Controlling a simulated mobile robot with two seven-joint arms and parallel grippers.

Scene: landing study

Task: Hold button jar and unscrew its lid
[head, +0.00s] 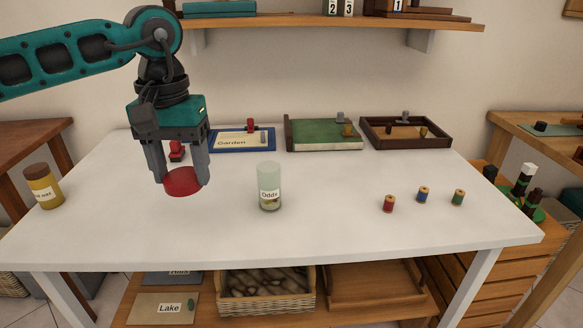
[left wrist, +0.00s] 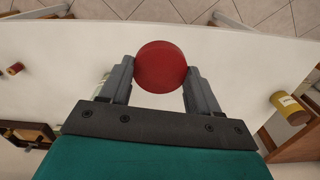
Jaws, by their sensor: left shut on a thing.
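The button jar (head: 269,188) is a pale, see-through jar labelled "Odds". It stands upright near the middle of the white table, with its top uncovered and a few small things low inside. My left gripper (head: 181,178) is shut on a round red lid (head: 182,184), to the left of the jar and apart from it. In the left wrist view the red lid (left wrist: 161,67) sits between the two fingers. A finger hides most of the jar there. My right gripper is not in view.
A yellow jar with a brown lid (head: 43,187) stands at the table's left edge. Several thread spools (head: 423,194) stand at the right. The table's front is clear.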

